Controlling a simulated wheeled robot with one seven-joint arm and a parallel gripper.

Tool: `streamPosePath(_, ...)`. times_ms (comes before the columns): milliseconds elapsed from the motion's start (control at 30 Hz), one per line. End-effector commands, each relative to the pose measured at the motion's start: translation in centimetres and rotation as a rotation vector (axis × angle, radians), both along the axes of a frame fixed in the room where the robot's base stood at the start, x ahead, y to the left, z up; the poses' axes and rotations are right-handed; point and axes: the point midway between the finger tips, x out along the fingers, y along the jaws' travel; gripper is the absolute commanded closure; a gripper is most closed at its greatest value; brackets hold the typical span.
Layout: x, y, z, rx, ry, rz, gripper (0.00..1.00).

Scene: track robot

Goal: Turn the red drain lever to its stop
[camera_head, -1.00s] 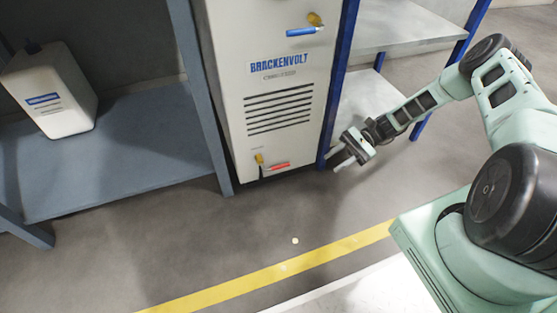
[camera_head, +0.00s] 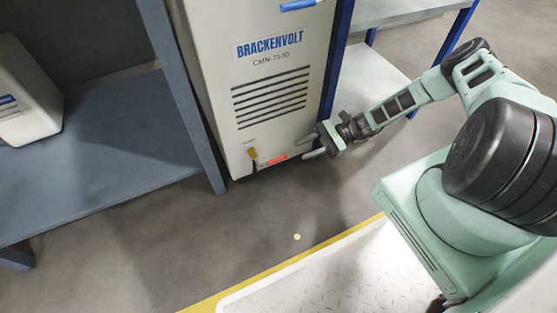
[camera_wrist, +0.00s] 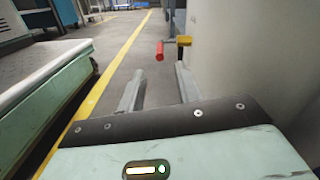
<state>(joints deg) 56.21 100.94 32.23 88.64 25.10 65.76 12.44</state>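The red drain lever (camera_head: 277,157) is low on the front of the white Brackenvolt cabinet (camera_head: 215,90), on a brass valve (camera_head: 253,154). In the head view the lever points right from the valve. In the wrist view the red lever (camera_wrist: 160,51) shows its end, left of the brass valve (camera_wrist: 184,40), ahead of the fingertips. My gripper (camera_head: 308,147) is just right of the lever and apart from it. In the wrist view my gripper (camera_wrist: 158,82) has its two fingers spread with nothing between them.
A blue-grey shelf (camera_head: 120,130) with a white canister (camera_head: 40,95) stands left. A blue-legged rack (camera_head: 375,85) stands right. A small pale disc (camera_head: 297,237) lies on the otherwise clear floor near the yellow line (camera_head: 200,303).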

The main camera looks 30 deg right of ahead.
Motion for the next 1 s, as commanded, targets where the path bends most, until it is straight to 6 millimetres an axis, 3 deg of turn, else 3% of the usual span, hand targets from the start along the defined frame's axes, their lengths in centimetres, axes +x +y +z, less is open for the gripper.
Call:
streamPosePath(200, -0.1, 4.7, -0.3, 0.003, 0.001, 0.003, 0.66)
streamPosePath(400, 0.0, 7.8, -0.2, 0.001, -0.001, 0.002, 0.66)
streamPosePath(600, 0.0, 9.3, -0.1, 0.0, 0.0, 0.001, 0.66)
streamPosePath(900, 0.0, 9.5, 0.0, 0.0, 0.0, 0.0, 0.66)
streamPosePath(1000, 0.0, 9.5, 0.0, 0.0, 0.0, 0.0, 0.91)
